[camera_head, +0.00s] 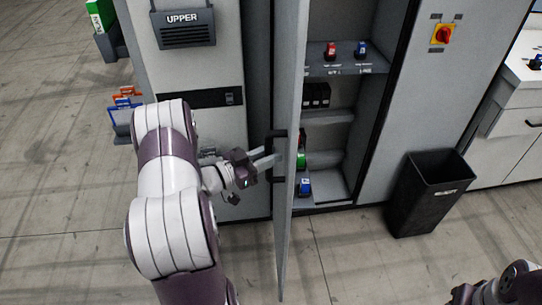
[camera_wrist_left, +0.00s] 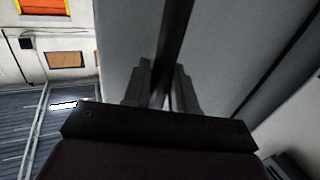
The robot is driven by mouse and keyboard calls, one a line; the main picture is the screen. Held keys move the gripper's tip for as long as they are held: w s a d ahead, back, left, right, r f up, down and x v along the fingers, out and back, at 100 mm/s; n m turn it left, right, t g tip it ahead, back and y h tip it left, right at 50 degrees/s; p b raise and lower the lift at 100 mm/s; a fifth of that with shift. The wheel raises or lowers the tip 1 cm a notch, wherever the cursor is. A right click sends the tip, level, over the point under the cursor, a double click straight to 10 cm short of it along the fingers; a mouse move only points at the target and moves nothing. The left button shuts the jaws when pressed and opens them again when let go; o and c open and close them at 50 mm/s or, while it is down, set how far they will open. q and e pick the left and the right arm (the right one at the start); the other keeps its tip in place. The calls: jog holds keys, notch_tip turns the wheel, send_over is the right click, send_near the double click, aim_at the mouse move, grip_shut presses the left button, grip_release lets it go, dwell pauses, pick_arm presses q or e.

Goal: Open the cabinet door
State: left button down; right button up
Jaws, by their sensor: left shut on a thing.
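The cabinet door (camera_head: 288,120) stands swung out from the cabinet, seen nearly edge-on in the head view, with the shelves behind it exposed. Its dark handle (camera_head: 276,155) is on the face toward my left arm. My left gripper (camera_head: 268,163) is at that handle, its fingers closed on it. In the left wrist view the two fingers (camera_wrist_left: 162,85) meet around the dark handle bar (camera_wrist_left: 177,40), with the grey door panel (camera_wrist_left: 225,60) behind. Only part of my right gripper (camera_head: 500,290) shows, at the bottom right corner, away from the door.
Inside the cabinet, shelves (camera_head: 345,70) hold small red, blue and green items. A black bin (camera_head: 430,195) stands on the floor to the right. A grey unit marked UPPER (camera_head: 183,25) is left of the door. The floor (camera_head: 370,265) in front is clear.

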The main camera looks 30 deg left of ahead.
pick_arm(q)
jog(key=shift+a+r, duration=0.15)
jog(key=shift+r, duration=0.1)
jog(key=c, duration=1.1)
grip_release()
jog(key=shift+c, duration=0.2)
jog(key=shift+o, duration=0.4)
jog(key=shift+w+f, duration=0.1)
jog(key=shift+f, duration=0.05)
jog(key=shift+s+a+f, duration=0.1)
jog(key=shift+s+a, duration=0.05)
jog(key=shift+s, duration=0.2)
jog(key=b+v, duration=0.3)
jog(key=v, duration=0.9)
jog(key=shift+b, duration=0.35)
